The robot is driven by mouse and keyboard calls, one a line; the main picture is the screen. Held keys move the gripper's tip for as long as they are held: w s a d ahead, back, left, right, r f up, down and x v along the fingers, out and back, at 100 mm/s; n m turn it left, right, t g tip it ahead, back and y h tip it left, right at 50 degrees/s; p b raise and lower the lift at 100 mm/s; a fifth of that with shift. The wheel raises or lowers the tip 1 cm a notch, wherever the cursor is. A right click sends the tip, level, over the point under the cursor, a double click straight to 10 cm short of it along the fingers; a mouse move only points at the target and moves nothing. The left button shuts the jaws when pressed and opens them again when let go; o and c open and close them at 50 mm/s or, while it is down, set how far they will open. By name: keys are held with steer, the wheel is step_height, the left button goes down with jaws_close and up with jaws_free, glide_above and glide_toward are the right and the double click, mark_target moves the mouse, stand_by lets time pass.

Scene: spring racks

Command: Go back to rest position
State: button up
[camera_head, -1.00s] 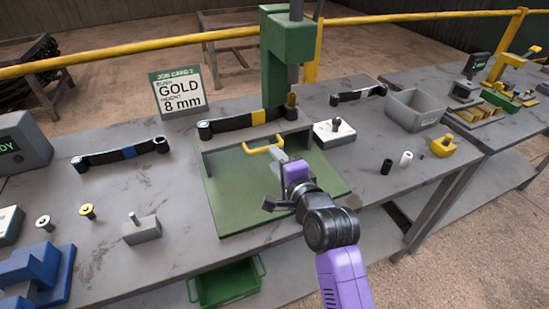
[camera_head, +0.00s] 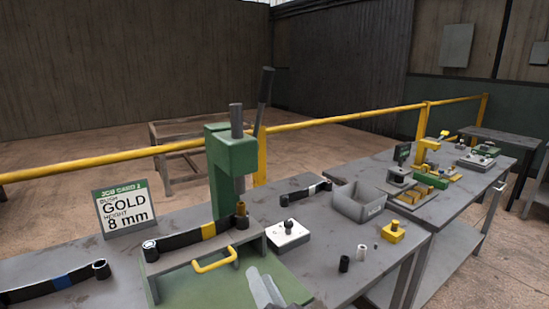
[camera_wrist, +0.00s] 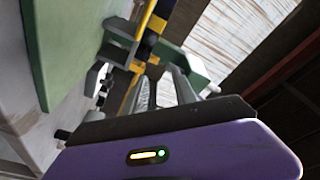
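My gripper shows only as light grey finger parts (camera_head: 264,289) at the bottom of the head view, over the green plate (camera_head: 215,284) in front of the press. In the wrist view its purple housing (camera_wrist: 180,157) fills the bottom, with grey parts reaching forward. No held object can be made out, and I cannot tell how far apart the fingers are. The yellow handle (camera_head: 214,261) is just left of and beyond the fingers; they look apart from it. The rest of my arm is out of the head view.
The green press (camera_head: 231,160) stands behind the plate, with a yellow-banded spring leaf (camera_head: 190,239) beneath it. A job card (camera_head: 124,208) is at left. A grey bin (camera_head: 358,203), a white block (camera_head: 288,236) and a yellow piece (camera_head: 393,231) are right. A yellow rail (camera_head: 340,118) runs behind.

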steer(key=s+d+f+n+t+h, duration=0.1)
steer(key=s+d+f+n+h, duration=0.15)
steer(key=s+d, duration=0.55)
steer(key=s+d+f+n+h, duration=0.1)
steer(key=s+d+f, duration=0.2)
steer(key=s+d, duration=0.5)
steer(key=s+d+f+n+g+h, duration=0.1)
steer(key=s+d+h, duration=0.1)
steer(key=s, duration=1.1)
steer(key=s+d+f+g+h, duration=0.2)
steer(key=s+d, duration=0.2)
steer(key=s, duration=0.9)
steer(key=shift+s+d+n+g, duration=0.3)
steer(key=shift+s+n, duration=0.05)
steer(key=shift+s, duration=0.05)
